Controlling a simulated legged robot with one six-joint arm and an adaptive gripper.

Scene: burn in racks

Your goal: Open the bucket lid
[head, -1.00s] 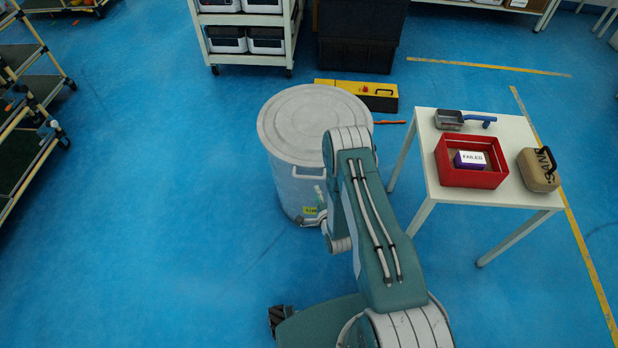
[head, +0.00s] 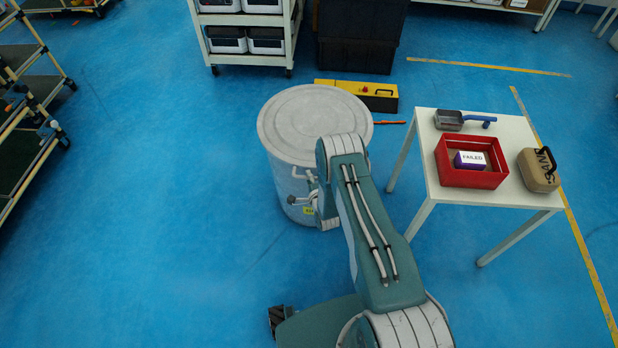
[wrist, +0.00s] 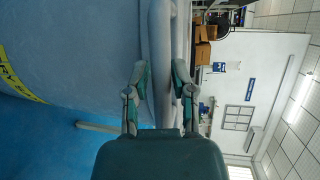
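The bucket (head: 285,185) is a large pale grey drum standing on the floor, with a flat round lid (head: 310,115) lying level on its top. A side handle (head: 301,173) shows on its wall in the head view. My gripper (head: 306,200) is at the bucket's near side, below the lid edge, partly hidden by my arm. In the wrist view, which is turned sideways, my gripper (wrist: 159,70) is open. Its two fingers are on either side of the bucket's pale rim edge (wrist: 160,30). I cannot tell whether they touch it. The bucket wall (wrist: 75,50) fills the left.
A white table (head: 490,200) at right holds a red bin (head: 471,180), a metal scoop (head: 450,119) and a brown sandbag (head: 538,170). A yellow toolbox (head: 358,93) lies behind the bucket. The blue floor to the left is clear.

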